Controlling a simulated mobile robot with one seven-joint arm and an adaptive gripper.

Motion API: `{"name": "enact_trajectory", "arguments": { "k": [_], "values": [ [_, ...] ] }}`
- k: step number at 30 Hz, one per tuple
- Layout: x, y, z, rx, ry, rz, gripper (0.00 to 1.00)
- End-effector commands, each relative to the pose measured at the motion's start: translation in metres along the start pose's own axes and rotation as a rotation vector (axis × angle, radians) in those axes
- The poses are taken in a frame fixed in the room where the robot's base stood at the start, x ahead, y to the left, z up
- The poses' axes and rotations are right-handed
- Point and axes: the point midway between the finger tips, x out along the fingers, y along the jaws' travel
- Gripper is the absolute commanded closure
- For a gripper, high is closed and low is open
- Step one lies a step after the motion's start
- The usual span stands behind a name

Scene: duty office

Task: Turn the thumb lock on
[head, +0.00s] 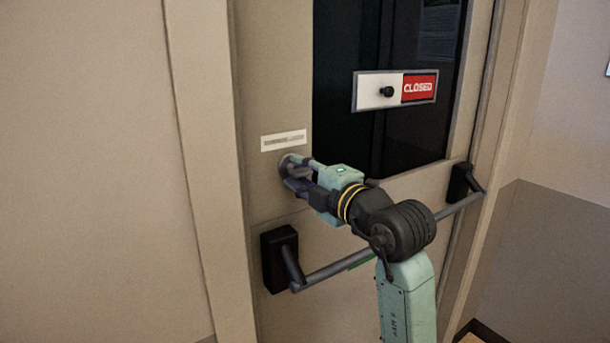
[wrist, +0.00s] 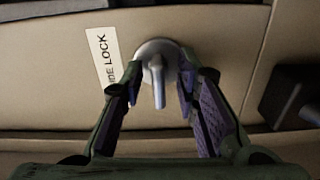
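The thumb lock (wrist: 157,72) is a round silver plate with a lever-like thumb piece, on the door just below a white label in the head view. In the wrist view its thumb piece sits between the two fingers of my gripper (wrist: 164,88). A gap shows on each side of the thumb piece, so the fingers are open around it and do not appear to grip it. In the head view my gripper (head: 292,174) is at the lock plate (head: 287,162), and its fingers hide most of the thumb piece.
The label (wrist: 104,65) reads in part "LOCK" in the wrist view. A push bar (head: 335,268) with black end brackets (head: 280,258) crosses the door below my gripper. A sliding "CLOSED" sign (head: 418,88) with a black knob is on the dark window (head: 400,135) up and to the right.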

Motion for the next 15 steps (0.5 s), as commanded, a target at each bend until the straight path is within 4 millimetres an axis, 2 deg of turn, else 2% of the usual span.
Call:
{"name": "enact_trajectory", "arguments": {
  "k": [7, 15],
  "values": [
    [-0.004, 0.001, 0.001, -0.002, -0.002, 0.002, 0.72],
    [-0.030, 0.001, 0.001, -0.002, -0.003, 0.003, 0.72]
  ]
}}
